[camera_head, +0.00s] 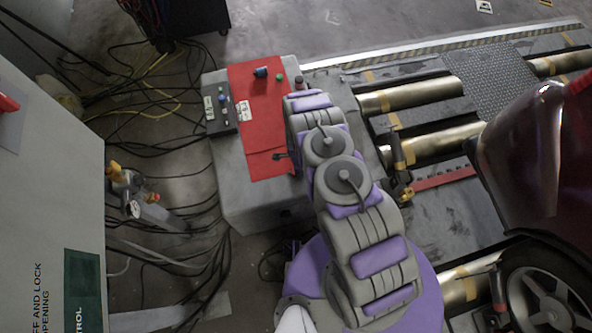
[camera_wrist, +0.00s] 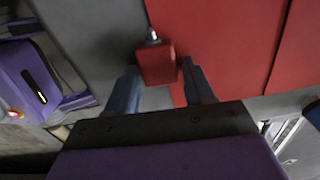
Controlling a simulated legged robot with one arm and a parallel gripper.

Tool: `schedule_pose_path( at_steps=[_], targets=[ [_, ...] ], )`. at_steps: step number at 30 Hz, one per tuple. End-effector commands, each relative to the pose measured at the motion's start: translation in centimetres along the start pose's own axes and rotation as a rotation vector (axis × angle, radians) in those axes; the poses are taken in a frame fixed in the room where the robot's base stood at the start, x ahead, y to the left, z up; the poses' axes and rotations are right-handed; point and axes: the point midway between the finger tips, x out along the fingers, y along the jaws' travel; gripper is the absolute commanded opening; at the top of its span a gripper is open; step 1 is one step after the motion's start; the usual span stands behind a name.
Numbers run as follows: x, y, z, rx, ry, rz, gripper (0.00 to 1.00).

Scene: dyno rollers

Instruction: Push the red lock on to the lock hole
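In the wrist view, the red lock (camera_wrist: 156,66) is a small block with a silver metal piece at its upper end. I cannot make out the lock hole.
The grey cabinet (camera_head: 235,185) carries a dark button strip (camera_head: 219,108). Knobs and buttons sit at the panel's far end. Metal rollers (camera_head: 412,95) and a dark red car (camera_head: 530,150) are at the right. Cables cover the floor at the left, beside a grey control box (camera_head: 50,180).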

Motion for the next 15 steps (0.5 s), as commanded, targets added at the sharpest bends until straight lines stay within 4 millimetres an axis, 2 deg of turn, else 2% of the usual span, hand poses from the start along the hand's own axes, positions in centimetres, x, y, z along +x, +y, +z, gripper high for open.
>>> schedule_pose_path(
  at_steps=[2,13,15],
  targets=[
    [0.01,-0.01,0.04,-0.001,0.0,0.0,0.44],
    [0.02,-0.01,0.07,-0.001,0.001,0.0,0.09],
    [0.01,-0.01,0.08,-0.001,0.001,0.0,0.08]
  ],
)
